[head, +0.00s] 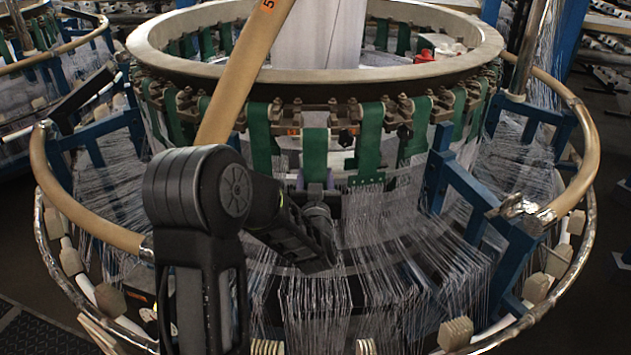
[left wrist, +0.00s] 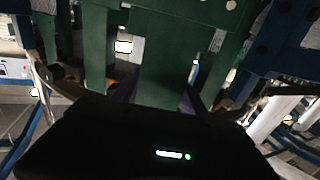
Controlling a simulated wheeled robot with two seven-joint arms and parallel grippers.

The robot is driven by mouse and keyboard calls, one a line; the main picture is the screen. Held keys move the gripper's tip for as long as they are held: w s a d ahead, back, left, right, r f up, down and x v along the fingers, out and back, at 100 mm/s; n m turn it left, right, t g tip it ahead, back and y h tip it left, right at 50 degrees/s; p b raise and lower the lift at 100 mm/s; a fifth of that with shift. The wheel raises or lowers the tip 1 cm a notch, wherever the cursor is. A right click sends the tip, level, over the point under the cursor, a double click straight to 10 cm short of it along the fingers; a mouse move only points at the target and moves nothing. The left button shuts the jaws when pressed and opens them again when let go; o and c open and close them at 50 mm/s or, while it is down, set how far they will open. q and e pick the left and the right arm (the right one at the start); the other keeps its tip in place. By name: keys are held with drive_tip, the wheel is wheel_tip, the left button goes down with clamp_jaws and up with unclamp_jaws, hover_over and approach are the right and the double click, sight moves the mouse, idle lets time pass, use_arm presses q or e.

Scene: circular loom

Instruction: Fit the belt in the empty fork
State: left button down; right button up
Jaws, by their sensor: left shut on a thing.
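My left arm comes in from the lower left in the head view, and its dark gripper (head: 314,183) is at the front of the loom ring. It is shut on a green belt (head: 314,150). The belt hangs upright, its top edge lower than the belts beside it. In the left wrist view the two purple fingers (left wrist: 160,92) stand at either side of the belt (left wrist: 165,55). The empty fork (head: 316,106) appears to be the bracket just above the held belt, with a gap between them. My right gripper is not in view.
Green belts hang in brackets on both sides, one close at right (head: 369,135) and one at left (head: 262,135). The pale loom ring (head: 330,76) is above. White threads (head: 410,240) spread below, and a blue frame (head: 465,190) stands at right.

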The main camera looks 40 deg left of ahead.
use_arm(q)
drive_tip(key=shift+w, duration=0.1)
drive_tip(key=x, duration=0.6)
drive_tip(key=shift+w+p, duration=0.15)
drive_tip(key=shift+p, duration=0.25)
drive_tip(key=shift+a, duration=0.15)
drive_tip(key=shift+b, duration=0.3)
drive_tip(key=shift+w+a, duration=0.15)
idle(0.5)
drive_tip(key=shift+b+x, duration=0.45)
drive_tip(key=shift+x, duration=0.3)
drive_tip(key=shift+w+a, duration=0.1)
